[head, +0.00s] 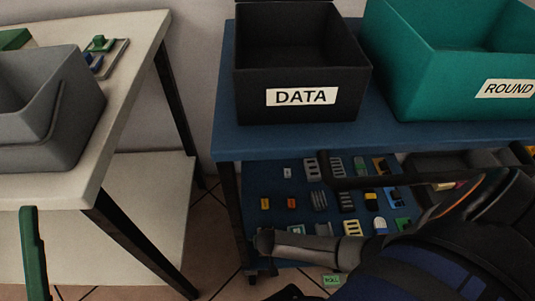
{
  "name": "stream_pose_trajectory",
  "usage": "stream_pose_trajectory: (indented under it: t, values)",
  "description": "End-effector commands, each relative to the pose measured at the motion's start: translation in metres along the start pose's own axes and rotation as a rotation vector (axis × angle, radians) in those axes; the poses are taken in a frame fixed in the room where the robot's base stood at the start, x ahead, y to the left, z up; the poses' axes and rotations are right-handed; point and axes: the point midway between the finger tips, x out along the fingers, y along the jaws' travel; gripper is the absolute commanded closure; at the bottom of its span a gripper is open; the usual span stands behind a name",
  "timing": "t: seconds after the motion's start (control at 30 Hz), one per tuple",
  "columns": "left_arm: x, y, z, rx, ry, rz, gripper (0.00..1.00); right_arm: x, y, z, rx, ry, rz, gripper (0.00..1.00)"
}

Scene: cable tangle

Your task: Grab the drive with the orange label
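Small parts lie in rows on the lower shelf of the blue table. Two small orange-faced pieces, one (265,203) and another (292,203), lie at the left of the middle row. Another piece with some orange (380,165) lies in the back row. All are too small to tell which is a drive with an orange label. My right arm (440,260) reaches in from the right, with a grey section (310,248) in front of the shelf. I cannot make out its fingers or anything held. My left gripper is not in view.
A black DATA bin (300,62) and a teal ROUND bin (450,70) stand on the blue tabletop (290,139). A pale table (125,75) with a grey bin (45,120) stands left. The tabletop overhangs the shelf; table legs flank the gap between the tables.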

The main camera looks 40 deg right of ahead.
Motion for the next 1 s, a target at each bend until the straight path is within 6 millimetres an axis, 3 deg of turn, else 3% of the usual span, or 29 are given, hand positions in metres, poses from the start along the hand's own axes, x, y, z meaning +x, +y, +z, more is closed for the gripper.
stream_pose_trajectory:
  t: [0.73, 1.0]
  values:
    - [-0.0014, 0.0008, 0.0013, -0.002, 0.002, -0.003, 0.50, 0.0047, -0.0001, 0.0031, 0.001, -0.001, 0.001, 0.00]
    - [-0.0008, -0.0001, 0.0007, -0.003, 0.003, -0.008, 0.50, 0.0042, 0.0001, 0.0024, 0.000, 0.000, 0.001, 0.30]
